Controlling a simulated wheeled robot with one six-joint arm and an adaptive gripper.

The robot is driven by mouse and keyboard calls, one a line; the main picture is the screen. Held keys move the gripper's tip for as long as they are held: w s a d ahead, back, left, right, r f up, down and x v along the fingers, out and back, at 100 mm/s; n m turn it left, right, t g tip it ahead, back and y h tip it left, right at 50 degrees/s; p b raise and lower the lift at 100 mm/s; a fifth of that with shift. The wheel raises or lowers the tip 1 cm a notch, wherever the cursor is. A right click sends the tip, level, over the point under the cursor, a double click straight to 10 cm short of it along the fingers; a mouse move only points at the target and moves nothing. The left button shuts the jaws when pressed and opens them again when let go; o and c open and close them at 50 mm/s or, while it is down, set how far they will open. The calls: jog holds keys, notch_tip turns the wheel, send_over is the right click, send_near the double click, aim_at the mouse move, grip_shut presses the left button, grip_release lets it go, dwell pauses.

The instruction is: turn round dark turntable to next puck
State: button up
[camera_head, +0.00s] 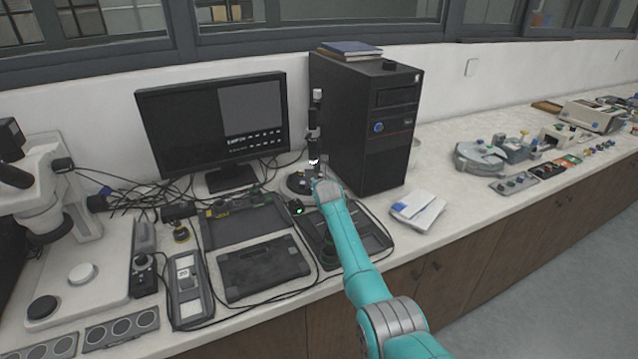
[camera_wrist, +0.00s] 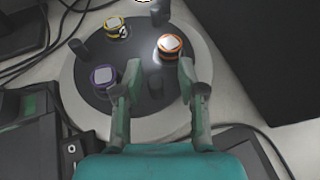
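The round dark turntable (camera_wrist: 118,70) with a pale grey rim lies under my gripper in the wrist view. In the head view, part of the turntable (camera_head: 297,184) shows between monitor and computer tower; my arm hides the rest. Three pucks with pale tops stand on it: yellow-ringed (camera_wrist: 117,29), orange-ringed (camera_wrist: 170,46) and purple-ringed (camera_wrist: 103,76). Dark upright pegs stand there too, one (camera_wrist: 155,82) between my fingers. My gripper (camera_wrist: 157,75) is open, its fingers apart over the turntable. The right fingertip is close to the orange-ringed puck; I cannot tell whether they touch.
A slim dark upright device (camera_head: 316,115) stands behind the turntable. The black computer tower (camera_head: 385,130) is close on the right, the monitor (camera_head: 215,120) on the left. Dark trays (camera_head: 262,265) and cables lie in front. A white booklet (camera_head: 418,210) lies to the right.

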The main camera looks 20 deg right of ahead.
jog(key=shift+a+r, duration=0.1)
jog(key=shift+a, duration=0.05)
jog(key=shift+s+a+r, duration=0.1)
jog(key=shift+s+r, duration=0.05)
jog(key=shift+s, duration=0.3)
jog(key=v, duration=1.1)
